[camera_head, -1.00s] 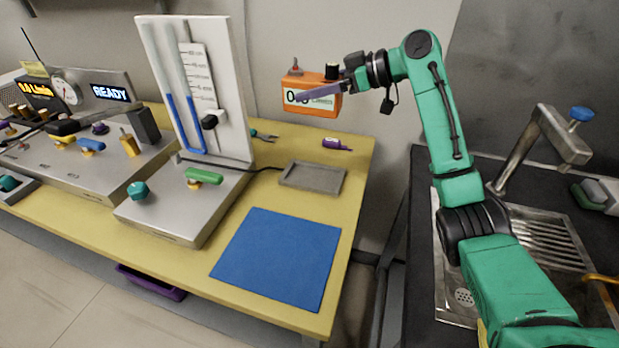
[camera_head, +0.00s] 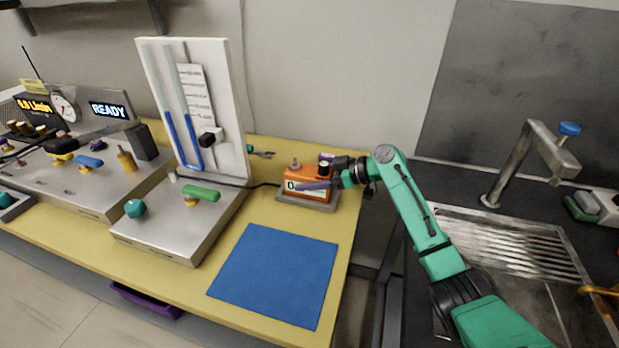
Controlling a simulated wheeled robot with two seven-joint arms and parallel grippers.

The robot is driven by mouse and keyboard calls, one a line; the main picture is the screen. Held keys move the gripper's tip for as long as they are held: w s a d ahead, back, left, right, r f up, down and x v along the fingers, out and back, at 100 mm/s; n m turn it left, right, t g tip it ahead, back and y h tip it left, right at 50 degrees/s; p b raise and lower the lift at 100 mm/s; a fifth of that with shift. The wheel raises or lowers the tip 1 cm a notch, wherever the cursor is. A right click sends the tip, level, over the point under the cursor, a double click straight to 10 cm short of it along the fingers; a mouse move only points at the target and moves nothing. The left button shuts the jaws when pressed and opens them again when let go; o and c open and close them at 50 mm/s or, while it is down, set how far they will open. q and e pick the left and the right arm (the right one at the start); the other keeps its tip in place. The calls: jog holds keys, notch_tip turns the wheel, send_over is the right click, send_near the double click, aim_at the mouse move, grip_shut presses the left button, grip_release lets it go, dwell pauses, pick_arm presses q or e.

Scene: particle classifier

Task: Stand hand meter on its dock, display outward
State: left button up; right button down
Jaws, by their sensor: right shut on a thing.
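The orange hand meter (camera_head: 317,196) stands upright at the grey dock (camera_head: 328,207), its pale display facing outward toward me. The dock is a flat grey tray near the table's right edge, mostly covered by the meter. My right gripper (camera_head: 318,185) is shut on the meter, with a purple finger lying across the front over part of the display. Whether the meter's underside rests fully on the dock is hard to tell. My left gripper is not in view.
A blue mat (camera_head: 274,275) lies in front of the dock on the yellow table (camera_head: 228,304). A white manometer stand (camera_head: 219,120) is to the left, with a cable running to the dock. A sink (camera_head: 520,255) is at the right.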

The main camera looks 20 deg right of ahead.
aim_at(332, 175)
grip_release()
jog(key=b+v, duration=0.1)
jog(key=v, duration=1)
jog(key=shift+s, duration=0.1)
jog(key=shift+s+d+r, duration=0.2)
jog(key=shift+d+r, duration=0.1)
